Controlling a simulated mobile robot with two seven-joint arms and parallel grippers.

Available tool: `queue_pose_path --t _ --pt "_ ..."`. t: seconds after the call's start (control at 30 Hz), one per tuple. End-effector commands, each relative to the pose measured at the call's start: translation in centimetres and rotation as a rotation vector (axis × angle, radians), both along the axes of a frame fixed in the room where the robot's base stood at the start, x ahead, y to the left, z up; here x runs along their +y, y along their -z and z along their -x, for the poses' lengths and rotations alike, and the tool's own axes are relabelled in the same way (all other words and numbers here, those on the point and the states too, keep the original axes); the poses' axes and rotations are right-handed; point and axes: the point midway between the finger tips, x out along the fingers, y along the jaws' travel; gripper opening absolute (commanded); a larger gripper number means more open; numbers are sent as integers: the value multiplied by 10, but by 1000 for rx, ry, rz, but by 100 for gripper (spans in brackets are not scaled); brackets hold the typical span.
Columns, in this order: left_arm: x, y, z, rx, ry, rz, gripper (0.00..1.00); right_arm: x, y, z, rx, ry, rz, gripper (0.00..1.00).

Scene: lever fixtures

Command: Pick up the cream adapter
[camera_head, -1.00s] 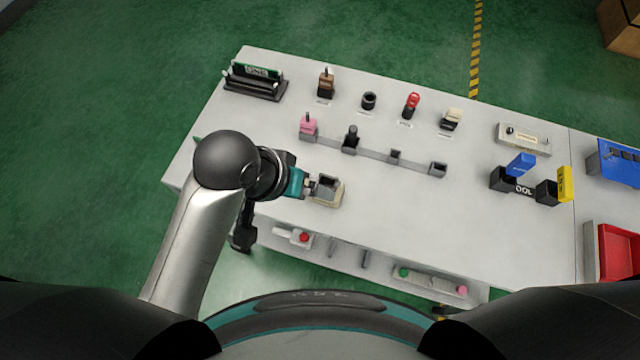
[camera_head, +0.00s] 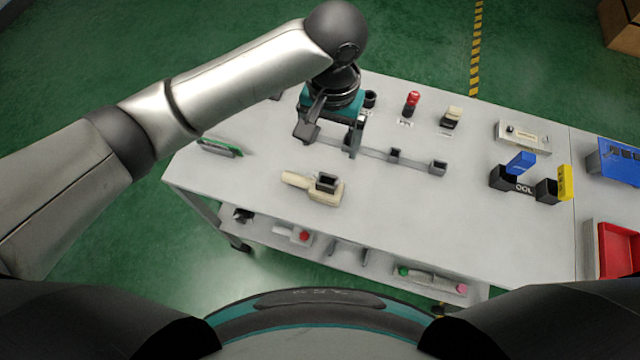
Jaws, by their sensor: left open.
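A small cream-topped piece with a dark base (camera_head: 451,117) stands at the back right of the white table, with a label in front of it. A second cream piece (camera_head: 330,194), with a handle to the left and a dark grey socket on top, lies nearer the front. I cannot tell from the picture alone which is the cream adapter. My left gripper (camera_head: 330,138) is open, pointing down over the left end of the grey rail, behind the second cream piece and well left of the first. It hides the rail's left end. My right gripper is not in view.
A red-topped piece (camera_head: 411,103) and a black ring (camera_head: 369,99) stand in the back row. The grey rail (camera_head: 420,162) carries small sockets. Black blocks with blue and yellow parts (camera_head: 520,184) and a red bin (camera_head: 617,250) are right. The front middle of the table is clear.

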Motion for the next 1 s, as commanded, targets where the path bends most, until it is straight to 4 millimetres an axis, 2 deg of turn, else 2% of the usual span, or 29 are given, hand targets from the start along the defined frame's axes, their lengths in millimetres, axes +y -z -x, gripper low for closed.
queue_pose_path --t 0.13,0.4,0.5,0.77,1.0 --pt "2 20 0 4 -4 -7 90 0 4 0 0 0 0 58" --pt "1 77 0 2 -3 -5 90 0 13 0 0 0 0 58" --pt "1 91 0 2 -2 -4 90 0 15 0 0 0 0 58" --pt "1 109 1 0 -1 -2 90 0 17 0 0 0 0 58" --pt "2 144 3 0 0 -2 90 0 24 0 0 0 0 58"
